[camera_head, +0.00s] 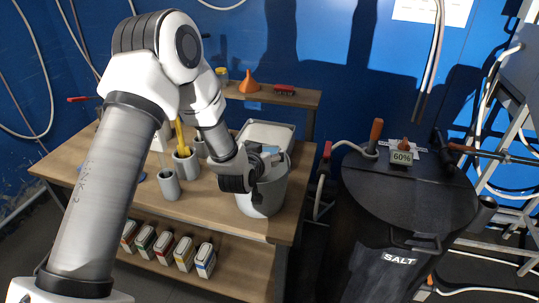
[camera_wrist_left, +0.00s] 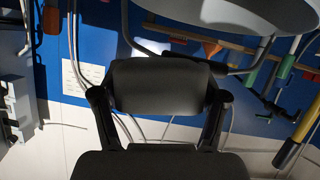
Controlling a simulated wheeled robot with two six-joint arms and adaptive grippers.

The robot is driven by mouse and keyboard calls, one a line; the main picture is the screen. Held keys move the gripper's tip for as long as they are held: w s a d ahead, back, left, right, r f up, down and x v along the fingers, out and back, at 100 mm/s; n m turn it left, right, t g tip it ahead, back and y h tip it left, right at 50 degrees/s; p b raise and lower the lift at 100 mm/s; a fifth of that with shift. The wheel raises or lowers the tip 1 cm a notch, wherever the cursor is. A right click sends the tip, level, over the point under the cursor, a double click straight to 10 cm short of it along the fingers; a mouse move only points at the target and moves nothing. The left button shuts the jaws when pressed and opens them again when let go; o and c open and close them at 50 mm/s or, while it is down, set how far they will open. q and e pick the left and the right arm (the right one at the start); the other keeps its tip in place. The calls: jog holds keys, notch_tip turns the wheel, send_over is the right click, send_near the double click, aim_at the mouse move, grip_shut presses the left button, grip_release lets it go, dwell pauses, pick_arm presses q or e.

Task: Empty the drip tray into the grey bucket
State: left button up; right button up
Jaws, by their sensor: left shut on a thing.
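The grey bucket (camera_head: 262,203) stands at the right front of the wooden bench. My left gripper (camera_head: 272,162) is over its mouth, shut on a small pale thing (camera_head: 271,149) that looks like the drip tray. My wrist and the bucket rim hide most of it, so its tilt and contents cannot be told. In the left wrist view the dark gripper (camera_wrist_left: 160,88) fills the middle, and a large pale curved body crosses the top; I cannot tell whether it is bucket or tray. My right gripper is not in view.
A pale rectangular tray (camera_head: 252,128) lies behind the bucket. Grey holders (camera_head: 169,186) stand to the left. An orange funnel (camera_head: 249,83) and red brush (camera_head: 284,91) sit on the back shelf. The black salt barrel (camera_head: 405,205) stands right of the bench.

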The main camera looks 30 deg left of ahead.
pick_arm(q)
jog(key=n+b, duration=0.1)
jog(key=f+n+h+b, duration=0.1)
jog(key=f+b, duration=0.1)
jog(key=shift+w+a+n+t+h, duration=0.25)
jog(key=shift+n+t+h, duration=0.05)
jog(key=shift+n+h, duration=0.1)
jog(key=n+t+h+b, duration=0.1)
jog(key=n+b, duration=0.1)
jog(key=a+n+h+b, duration=0.1)
jog(key=n+b, duration=0.1)
jog(key=a+n+t+b, duration=0.1)
jog(key=n+b, duration=0.1)
jog(key=b, duration=0.1)
jog(key=shift+s+r+t+h, duration=0.3)
jog(key=shift+h, duration=0.1)
jog(key=shift+s+a+r+n+t+b, duration=0.1)
jog(key=shift+n+t+b, duration=0.05)
jog(key=shift+n+b, duration=0.25)
jog(key=shift+a+r+n+t+b, duration=0.15)
jog(key=shift+n+b, duration=0.15)
jog(key=shift+n, duration=0.2)
jog(key=shift+r+n, duration=0.15)
jog(key=shift+n, duration=0.15)
jog(key=shift+s, duration=0.1)
dwell(0.3)
